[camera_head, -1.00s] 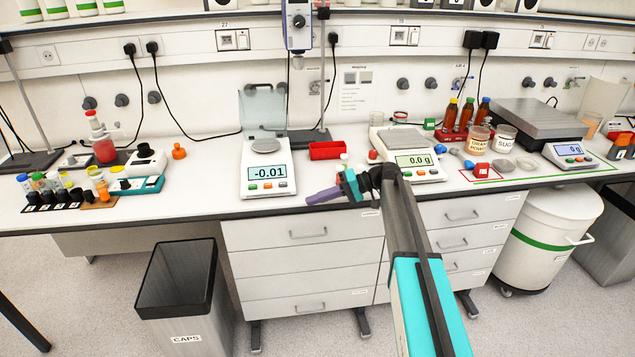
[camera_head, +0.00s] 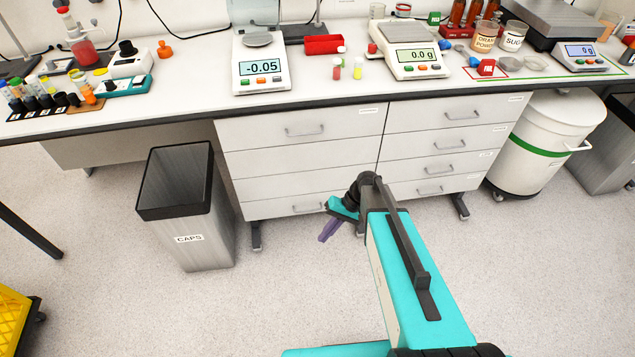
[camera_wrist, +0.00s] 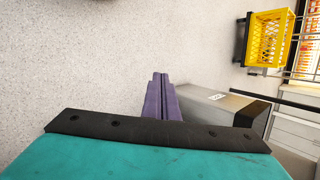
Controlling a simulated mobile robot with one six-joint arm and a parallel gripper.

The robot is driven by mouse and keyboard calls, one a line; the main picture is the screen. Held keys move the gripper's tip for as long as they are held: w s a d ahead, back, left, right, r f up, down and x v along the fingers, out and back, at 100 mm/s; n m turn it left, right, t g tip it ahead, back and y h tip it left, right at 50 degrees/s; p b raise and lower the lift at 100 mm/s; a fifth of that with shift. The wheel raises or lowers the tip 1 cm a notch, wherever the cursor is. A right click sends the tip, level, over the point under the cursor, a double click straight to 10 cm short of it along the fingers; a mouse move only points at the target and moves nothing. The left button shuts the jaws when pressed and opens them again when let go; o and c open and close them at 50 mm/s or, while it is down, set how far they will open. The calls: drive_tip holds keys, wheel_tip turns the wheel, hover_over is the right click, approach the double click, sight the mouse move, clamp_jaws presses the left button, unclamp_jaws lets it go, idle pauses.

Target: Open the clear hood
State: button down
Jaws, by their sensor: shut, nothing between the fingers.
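The clear hood (camera_head: 256,18) is a see-through panel at the back of the left balance (camera_head: 262,72), behind its round pan; the top edge of the picture cuts it off. It looks raised upright, with the pan uncovered. The balance reads -0.05. My gripper (camera_head: 328,231) has purple fingers and is low in front of the drawers, well below the bench top and away from the hood. In the wrist view the fingers (camera_wrist: 160,98) are together and empty, over the floor. The hood is not in the wrist view.
A bin marked CAPS (camera_head: 187,205) stands left of the drawers (camera_head: 300,155). Vials (camera_head: 357,68) and a red tray (camera_head: 323,44) are right of the balance. A second balance (camera_head: 416,62) is farther right. A yellow crate (camera_head: 12,325) is at the lower left. Floor between is clear.

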drive_tip(key=s+d+f+g+h+b, duration=0.1)
drive_tip(key=s+d+f+h, duration=0.1)
drive_tip(key=s, duration=0.7)
drive_tip(key=s+d+f+h+b, duration=0.1)
drive_tip(key=s+d+f+h, duration=0.1)
drive_tip(key=s+d+f, duration=0.2)
drive_tip(key=s+d+f+g+h+b, duration=0.1)
drive_tip(key=s+d+f+h, duration=0.1)
drive_tip(key=s+f, duration=0.6)
drive_tip(key=s+d, duration=0.1)
drive_tip(key=s, duration=0.5)
drive_tip(key=shift+s+d+g+h, duration=0.25)
drive_tip(key=shift+s+g+h, duration=0.05)
drive_tip(key=shift+s, duration=0.1)
